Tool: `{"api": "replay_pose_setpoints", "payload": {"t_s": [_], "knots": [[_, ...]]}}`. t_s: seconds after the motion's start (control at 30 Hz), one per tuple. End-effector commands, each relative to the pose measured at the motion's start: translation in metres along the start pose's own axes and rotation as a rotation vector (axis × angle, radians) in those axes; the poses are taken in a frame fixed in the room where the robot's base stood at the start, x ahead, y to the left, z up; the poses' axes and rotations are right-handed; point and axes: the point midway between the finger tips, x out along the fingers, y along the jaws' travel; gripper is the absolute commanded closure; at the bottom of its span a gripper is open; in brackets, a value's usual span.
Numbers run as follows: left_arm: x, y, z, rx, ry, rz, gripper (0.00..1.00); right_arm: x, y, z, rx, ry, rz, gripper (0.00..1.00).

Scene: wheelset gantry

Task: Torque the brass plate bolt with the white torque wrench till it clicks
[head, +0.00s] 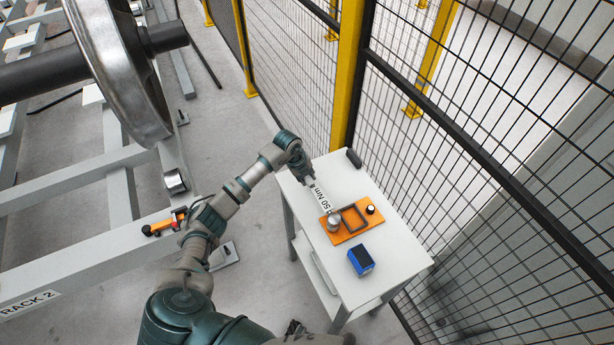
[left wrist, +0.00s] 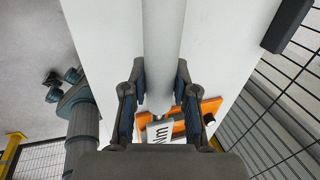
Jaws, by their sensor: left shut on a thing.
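The white torque wrench (head: 322,197), marked 50 Nm, is in my left gripper (head: 308,178), whose fingers are shut around its shaft. In the left wrist view the shaft (left wrist: 162,40) runs between the two fingers (left wrist: 160,92). The wrench reaches to a round silver piece (head: 333,223) on an orange board (head: 342,237) on the white table. I cannot tell whether it touches that piece. My right gripper (head: 294,327) shows small at the bottom of the head view, its tips apart and empty. I cannot make out the brass plate bolt.
The table (head: 397,262) also bears a blue box (head: 361,260), a black-and-white knob (head: 371,209) and a dark cylinder (head: 354,158). A mesh fence with a yellow post (head: 349,70) stands close behind. A wheelset (head: 118,65) on grey rack beams is at left.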

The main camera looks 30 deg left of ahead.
Motion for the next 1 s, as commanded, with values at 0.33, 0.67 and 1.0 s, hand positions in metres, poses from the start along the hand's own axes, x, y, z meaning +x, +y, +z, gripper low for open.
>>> {"api": "replay_pose_setpoints", "payload": {"t_s": [0.33,0.67,1.0], "knots": [[0.000,0.001,0.003,-0.001,-0.007,0.001,1.00,0.001,0.000,0.000,0.000,0.000,0.000,0.60],[0.007,-0.017,0.002,0.093,0.022,0.001,1.00,0.015,-0.001,0.004,0.000,-0.003,0.000,0.60],[0.007,-0.025,0.002,0.140,0.034,0.001,1.00,0.019,-0.001,0.004,0.000,-0.004,-0.001,0.60]]}}
